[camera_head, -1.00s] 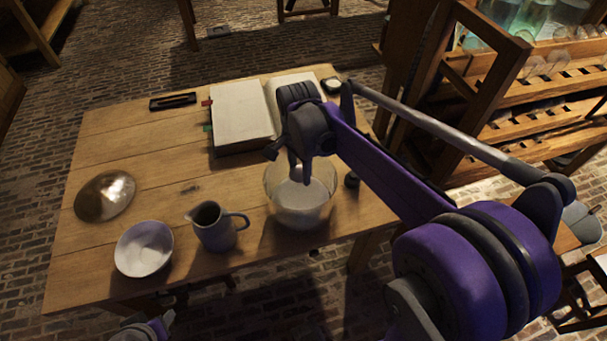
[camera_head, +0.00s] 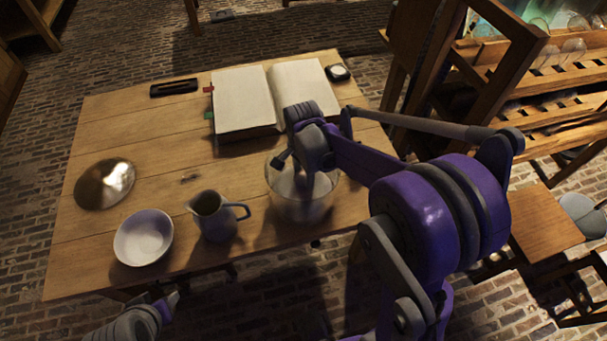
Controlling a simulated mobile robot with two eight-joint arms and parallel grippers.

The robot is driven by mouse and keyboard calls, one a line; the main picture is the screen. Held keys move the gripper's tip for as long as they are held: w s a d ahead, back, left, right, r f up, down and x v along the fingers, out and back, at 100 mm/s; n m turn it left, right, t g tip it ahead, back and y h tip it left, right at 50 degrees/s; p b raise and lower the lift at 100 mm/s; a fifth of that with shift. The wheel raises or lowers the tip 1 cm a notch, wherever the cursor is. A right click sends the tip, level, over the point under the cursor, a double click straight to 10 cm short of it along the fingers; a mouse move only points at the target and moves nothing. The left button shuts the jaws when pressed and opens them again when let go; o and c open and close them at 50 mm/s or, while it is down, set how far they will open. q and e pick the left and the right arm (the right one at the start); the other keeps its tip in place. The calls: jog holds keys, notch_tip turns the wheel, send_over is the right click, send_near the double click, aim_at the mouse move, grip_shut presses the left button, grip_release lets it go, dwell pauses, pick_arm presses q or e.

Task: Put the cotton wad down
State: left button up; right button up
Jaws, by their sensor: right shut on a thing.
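My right gripper (camera_head: 302,186) points down into a clear glass bowl (camera_head: 304,212) near the table's front right edge. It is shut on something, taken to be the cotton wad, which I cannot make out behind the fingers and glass. The bowl looks pale inside; its contents are unclear. My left gripper (camera_head: 166,304) shows only in part at the bottom left, below the table's front edge; its opening cannot be told.
A grey jug (camera_head: 214,220) stands just left of the glass bowl, then a white bowl (camera_head: 143,238) and a shiny round dish (camera_head: 104,184). An open book (camera_head: 243,100) lies behind. The wooden table (camera_head: 150,130) is clear at middle left.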

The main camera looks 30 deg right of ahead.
aim_at(303, 175)
jog(key=shift+f, duration=0.2)
jog(key=o, duration=1.3)
jog(key=shift+r, duration=0.1)
jog(key=shift+r, duration=0.25)
notch_tip(303, 175, up, 11)
jog(key=p, duration=0.1)
jog(key=s+a+f+n+t, duration=0.2)
jog(key=s+a+n, duration=0.1)
jog(key=s+n, duration=0.5)
jog(key=s+a+f+n+t, duration=0.2)
jog(key=s+a+n+t, duration=0.1)
jog(key=s+n, duration=0.5)
jog(key=shift+a+f, duration=0.25)
jog(key=shift+a, duration=0.1)
